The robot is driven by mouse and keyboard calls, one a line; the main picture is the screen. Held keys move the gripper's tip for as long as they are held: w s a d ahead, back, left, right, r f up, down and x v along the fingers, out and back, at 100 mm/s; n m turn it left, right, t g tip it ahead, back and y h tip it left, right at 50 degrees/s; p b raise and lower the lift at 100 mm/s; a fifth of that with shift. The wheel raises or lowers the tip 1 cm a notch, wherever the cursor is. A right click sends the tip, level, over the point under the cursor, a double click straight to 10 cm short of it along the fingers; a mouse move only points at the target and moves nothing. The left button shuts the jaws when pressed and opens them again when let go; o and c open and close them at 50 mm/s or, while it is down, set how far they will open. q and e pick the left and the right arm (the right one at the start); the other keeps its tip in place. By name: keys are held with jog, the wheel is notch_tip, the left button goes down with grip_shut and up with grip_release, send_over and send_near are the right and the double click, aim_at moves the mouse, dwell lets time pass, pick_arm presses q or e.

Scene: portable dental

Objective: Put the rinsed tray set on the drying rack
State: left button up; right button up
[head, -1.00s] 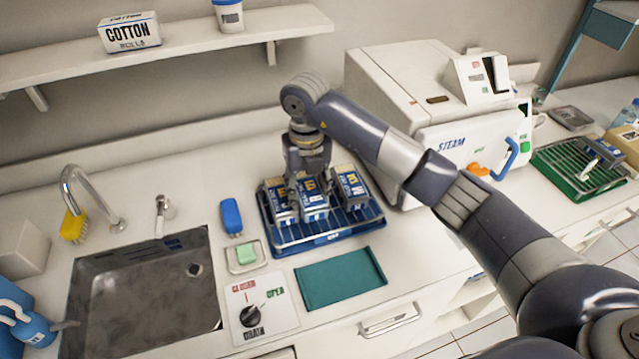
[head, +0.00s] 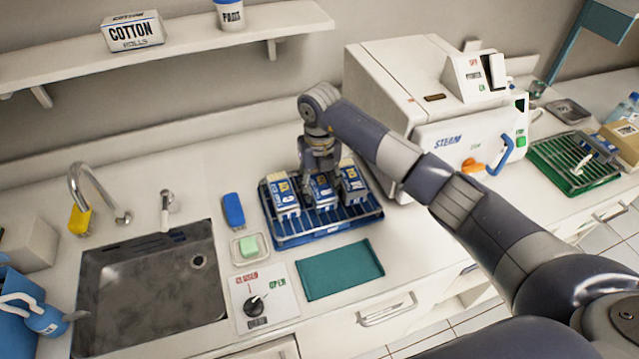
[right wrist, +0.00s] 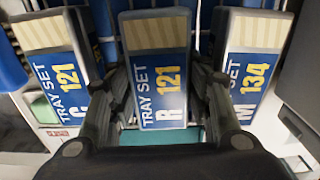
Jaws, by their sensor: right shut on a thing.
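Three blue-and-white tray sets stand in the blue wire rack: the left one marked C 121 (head: 283,198), the middle one marked R 121 (head: 322,192), and the right one marked M 134 (head: 353,186). My right gripper (head: 322,168) reaches down from above and is shut on the middle set. In the right wrist view, the fingers (right wrist: 167,85) press both sides of the R 121 set (right wrist: 158,90), between the C 121 set (right wrist: 62,85) and M 134 set (right wrist: 248,80). I cannot tell whether it touches the rack. My left gripper is out of view.
The blue rack (head: 325,233) stands between the sink (head: 150,285) and the steam sterilizer (head: 435,115). A teal mat (head: 340,270) lies in front. A green wire rack (head: 565,178) stands far right. A blue item (head: 233,211) and soap dish (head: 249,246) lie left.

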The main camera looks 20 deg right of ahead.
aim_at(319, 183)
jog(key=o, duration=1.1)
jog(key=shift+r, duration=0.1)
jog(key=shift+r+b, duration=1.8)
jog(key=shift+r, duration=4.25)
